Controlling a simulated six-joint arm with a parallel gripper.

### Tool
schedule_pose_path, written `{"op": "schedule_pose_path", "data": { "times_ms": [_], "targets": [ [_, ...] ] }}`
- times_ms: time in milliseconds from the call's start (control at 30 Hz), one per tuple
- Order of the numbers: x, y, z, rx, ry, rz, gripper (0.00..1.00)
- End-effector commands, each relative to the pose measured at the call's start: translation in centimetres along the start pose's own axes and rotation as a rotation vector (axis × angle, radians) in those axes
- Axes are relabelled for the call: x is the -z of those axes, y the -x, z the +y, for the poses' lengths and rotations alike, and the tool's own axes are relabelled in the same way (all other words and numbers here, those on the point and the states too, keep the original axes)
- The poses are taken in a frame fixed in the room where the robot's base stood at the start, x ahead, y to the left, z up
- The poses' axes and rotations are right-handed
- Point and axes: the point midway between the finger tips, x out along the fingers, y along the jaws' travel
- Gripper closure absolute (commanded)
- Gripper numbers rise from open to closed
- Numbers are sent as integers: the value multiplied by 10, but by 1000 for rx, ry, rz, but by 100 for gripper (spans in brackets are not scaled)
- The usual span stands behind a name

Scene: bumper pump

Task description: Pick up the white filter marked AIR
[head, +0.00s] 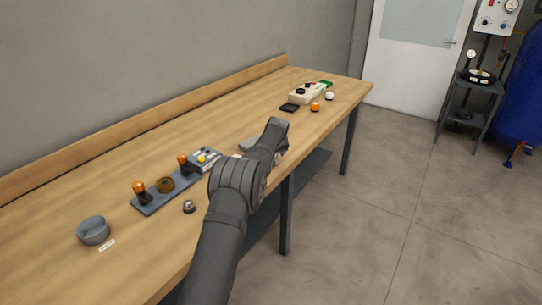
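No lettering AIR can be read in the head view, so I cannot tell for certain which thing is the filter. A small white round object (329,96) sits near the far right end of the bench, beside an orange round object (315,106). My dark arm reaches over the front edge of the bench, well short of these two. My gripper is mostly hidden behind the wrist, and its fingers cannot be made out. Whether it holds anything is not visible.
The wooden bench (225,118) holds a beige box (307,93) and a black tray (289,107) at the far end. Nearer are a grey plate with orange-topped posts (149,207), a small grey device (205,160), a grey bowl (93,230) and a small dark knob (189,207).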

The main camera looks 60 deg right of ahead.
Motion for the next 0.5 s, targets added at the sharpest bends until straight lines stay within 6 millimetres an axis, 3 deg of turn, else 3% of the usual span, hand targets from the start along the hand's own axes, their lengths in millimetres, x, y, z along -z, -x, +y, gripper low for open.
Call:
{"op": "schedule_pose_path", "data": {
  "times_ms": [200, 500],
  "targets": [
    [0, 0, 0, 0, 0, 0, 23],
    [1, 1, 0, -1, 0, 2, 79]
  ]
}}
